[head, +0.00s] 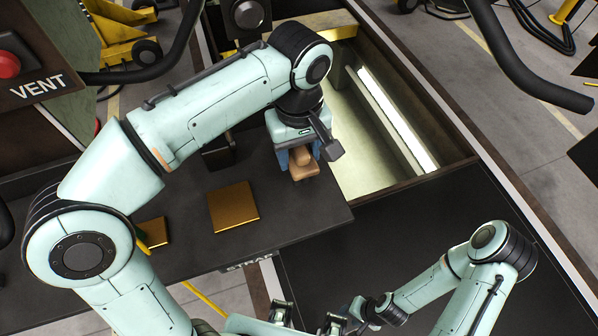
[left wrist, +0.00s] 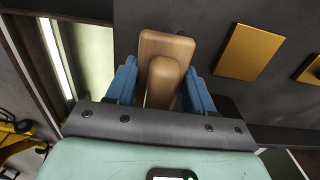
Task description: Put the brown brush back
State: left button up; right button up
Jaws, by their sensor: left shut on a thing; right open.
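The brown brush (head: 304,171) is a wooden block with a raised rounded grip. It sits over the dark bench top near the bench's right edge. My left gripper (head: 302,157) reaches down from above and is shut on it. In the left wrist view the brush (left wrist: 167,48) stands between the two blue fingers of the left gripper (left wrist: 160,85). I cannot tell whether the brush touches the bench. My right gripper (head: 308,318) is open at the bottom of the head view, away from the brush.
Two gold square plates (head: 233,206) lie on the dark bench (head: 290,222) left of the brush. A dark block (head: 218,152) stands behind. A deep pale-walled recess (head: 365,165) opens right of the brush. A VENT panel (head: 35,75) stands at upper left.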

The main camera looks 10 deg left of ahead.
aim_at(299, 170)
pick_arm(q)
jog(key=shift+f+b, duration=0.55)
jog(key=shift+f, duration=2.35)
pick_arm(e)
jog(key=shift+s+f, duration=0.35)
jog(key=shift+f, duration=0.4)
pick_arm(q)
jog(key=shift+f, duration=0.1)
jog(key=shift+f, duration=0.15)
jog(key=o, duration=0.9)
jog(key=shift+o, duration=0.2)
pick_arm(e)
jog(key=shift+f, duration=0.1)
pick_arm(q)
notch_tip(299, 170, up, 12)
jog(key=p, duration=0.3)
jog(key=shift+r, duration=0.25)
pick_arm(e)
jog(key=r, duration=0.1)
jog(key=w+r, duration=0.2)
jog(key=r, duration=0.1)
jog(key=shift+w, duration=0.1)
